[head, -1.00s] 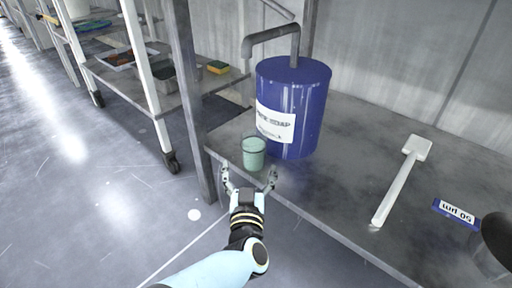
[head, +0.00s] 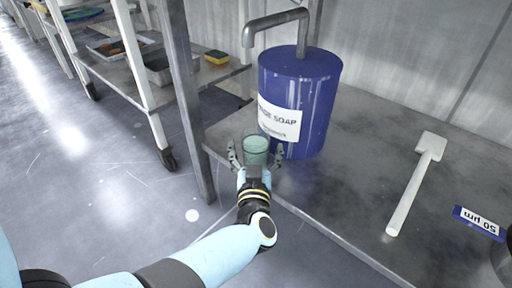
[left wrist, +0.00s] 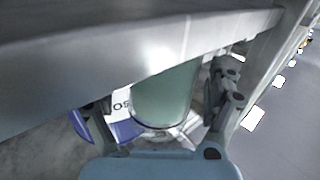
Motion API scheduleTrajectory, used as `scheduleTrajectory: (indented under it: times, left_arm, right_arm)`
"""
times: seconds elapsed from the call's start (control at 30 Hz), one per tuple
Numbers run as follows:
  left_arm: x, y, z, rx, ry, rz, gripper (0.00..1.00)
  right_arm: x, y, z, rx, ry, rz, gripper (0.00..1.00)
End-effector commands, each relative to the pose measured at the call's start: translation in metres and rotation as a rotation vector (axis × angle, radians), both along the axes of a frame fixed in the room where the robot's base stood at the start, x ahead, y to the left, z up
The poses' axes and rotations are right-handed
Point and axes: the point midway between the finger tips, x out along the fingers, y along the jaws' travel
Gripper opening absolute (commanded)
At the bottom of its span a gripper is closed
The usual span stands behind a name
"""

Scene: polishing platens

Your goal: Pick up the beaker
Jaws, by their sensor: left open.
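The green translucent beaker (head: 256,148) stands near the front left corner of the grey bench (head: 350,130), in front of the blue soap drum (head: 308,95). My left gripper (head: 256,157) is open, with one finger on each side of the beaker. In the left wrist view the beaker (left wrist: 166,98) shows between the fingers of my left gripper (left wrist: 165,112). I cannot tell whether the fingers touch it. My right gripper is not in view.
A white paddle (head: 415,185) and a blue 50 µm label (head: 480,222) lie to the right on the bench. A grey post (head: 186,110) stands close left of the gripper. A wheeled cart (head: 135,75) is farther left. The bench middle is clear.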

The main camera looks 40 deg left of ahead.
Motion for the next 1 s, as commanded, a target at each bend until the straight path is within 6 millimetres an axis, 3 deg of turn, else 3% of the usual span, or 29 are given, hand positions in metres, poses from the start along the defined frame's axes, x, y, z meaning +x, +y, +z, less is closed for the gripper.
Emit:
scheduleTrajectory:
  times: [0.2,0.73,1.0]
  left_arm:
    - [0.0002,0.0001,0.0003,0.0,0.0,0.0,0.9]
    - [-0.0001,0.0,0.0,0.001,0.001,0.0,0.2]
    - [0.0001,0.0001,0.0005,0.001,-0.001,0.0,0.18]
  right_arm:
    - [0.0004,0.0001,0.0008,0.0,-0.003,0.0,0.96]
    - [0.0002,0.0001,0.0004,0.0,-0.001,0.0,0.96]
    - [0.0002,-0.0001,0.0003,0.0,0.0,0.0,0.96]
